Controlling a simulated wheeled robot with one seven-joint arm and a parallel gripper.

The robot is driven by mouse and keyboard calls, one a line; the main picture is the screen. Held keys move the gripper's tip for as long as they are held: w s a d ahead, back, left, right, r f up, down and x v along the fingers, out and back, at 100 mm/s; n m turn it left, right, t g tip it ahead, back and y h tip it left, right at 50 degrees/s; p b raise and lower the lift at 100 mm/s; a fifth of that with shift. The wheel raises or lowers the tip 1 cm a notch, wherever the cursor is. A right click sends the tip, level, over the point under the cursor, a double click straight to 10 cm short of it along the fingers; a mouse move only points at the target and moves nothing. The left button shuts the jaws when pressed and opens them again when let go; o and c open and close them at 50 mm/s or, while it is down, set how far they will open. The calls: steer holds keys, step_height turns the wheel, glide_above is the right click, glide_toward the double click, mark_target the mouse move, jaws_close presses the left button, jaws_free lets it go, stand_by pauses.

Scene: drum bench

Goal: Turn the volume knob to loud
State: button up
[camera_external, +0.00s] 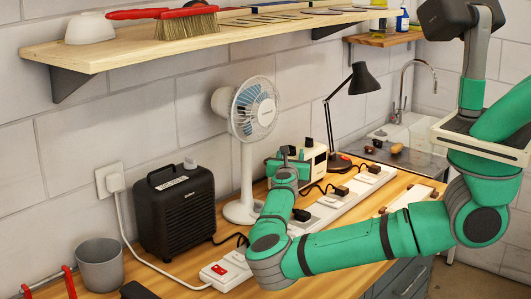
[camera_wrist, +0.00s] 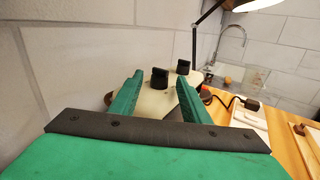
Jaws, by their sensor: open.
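A cream box (camera_external: 318,160) with black knobs on top stands on the bench behind my gripper (camera_external: 287,158). In the wrist view the cream top (camera_wrist: 154,103) carries a nearer black knob (camera_wrist: 160,77) and a farther black knob (camera_wrist: 183,67). Which one is the volume knob I cannot tell. My gripper (camera_wrist: 158,80) is open, its green fingers apart. The nearer knob shows between the fingertips in the picture, with no visible contact. The farther knob lies beyond the right fingertip. The front of the box is mostly hidden by my gripper.
A white fan (camera_external: 246,150) and a black heater-like box (camera_external: 176,212) stand left of my gripper. A black lamp (camera_external: 347,110) stands behind. A long white power strip (camera_external: 335,205) with plugs and cords runs along the bench. A wooden shelf (camera_external: 150,46) hangs above.

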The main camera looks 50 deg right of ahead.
mark_target(291, 151)
steer(key=shift+x, duration=2.15)
steer(key=c, duration=1)
